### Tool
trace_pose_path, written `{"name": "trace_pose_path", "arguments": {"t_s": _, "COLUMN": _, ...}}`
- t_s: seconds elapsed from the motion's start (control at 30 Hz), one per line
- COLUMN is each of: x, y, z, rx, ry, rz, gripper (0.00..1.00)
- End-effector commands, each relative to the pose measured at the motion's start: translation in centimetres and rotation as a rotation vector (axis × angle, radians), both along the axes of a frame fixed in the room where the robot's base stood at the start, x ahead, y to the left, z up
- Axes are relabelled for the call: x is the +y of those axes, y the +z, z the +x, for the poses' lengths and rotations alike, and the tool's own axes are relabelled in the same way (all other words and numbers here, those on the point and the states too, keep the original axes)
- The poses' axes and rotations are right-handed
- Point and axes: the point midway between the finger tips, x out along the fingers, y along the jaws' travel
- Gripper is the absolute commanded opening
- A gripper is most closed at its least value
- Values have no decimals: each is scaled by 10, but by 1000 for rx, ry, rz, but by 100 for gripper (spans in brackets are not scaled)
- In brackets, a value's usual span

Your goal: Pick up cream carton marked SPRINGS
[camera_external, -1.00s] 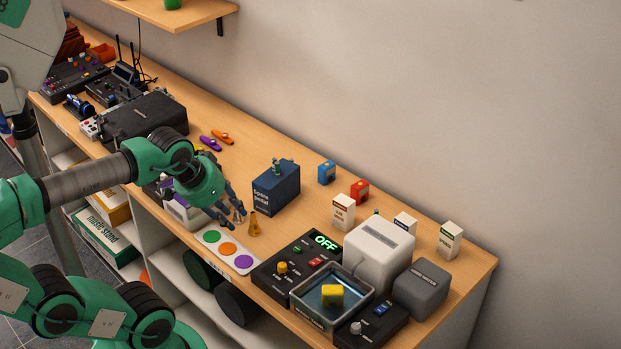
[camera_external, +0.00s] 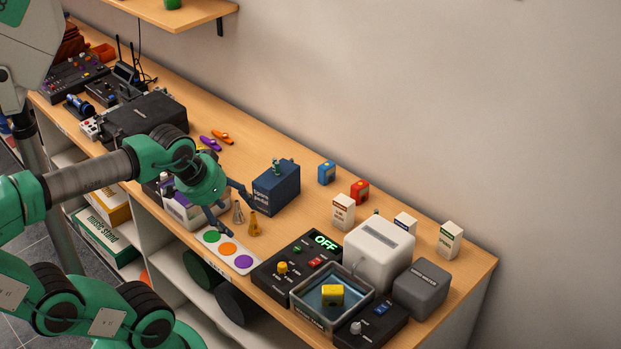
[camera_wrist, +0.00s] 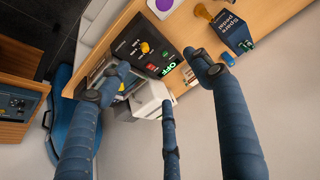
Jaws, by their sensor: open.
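Three small pale cartons stand on the bench's right half. One has a red-brown band (camera_external: 343,212), one a blue band (camera_external: 404,224) behind the white box, and one a green band (camera_external: 450,240) near the right end. Their print is too small to read, so I cannot tell which says SPRINGS.
A dark blue box (camera_external: 276,190) is close to my fingers. A white box (camera_external: 380,255), a grey box (camera_external: 421,288) and a tray (camera_external: 308,310) crowd the right front. Blue and red blocks (camera_external: 359,191) stand behind.

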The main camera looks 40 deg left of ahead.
Motion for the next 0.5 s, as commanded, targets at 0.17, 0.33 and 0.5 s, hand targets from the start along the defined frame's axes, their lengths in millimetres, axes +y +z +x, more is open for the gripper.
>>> {"name": "trace_pose_path", "arguments": {"t_s": 0.17, "x": -4, "y": 15, "z": 17, "rx": 17, "ry": -4, "rz": -3, "gripper": 65}}
{"name": "trace_pose_path", "arguments": {"t_s": 0.33, "x": -11, "y": 36, "z": 45, "rx": 42, "ry": -12, "rz": -8, "gripper": 65}}
{"name": "trace_pose_path", "arguments": {"t_s": 0.5, "x": -20, "y": 56, "z": 80, "rx": 71, "ry": -20, "rz": -13, "gripper": 65}}
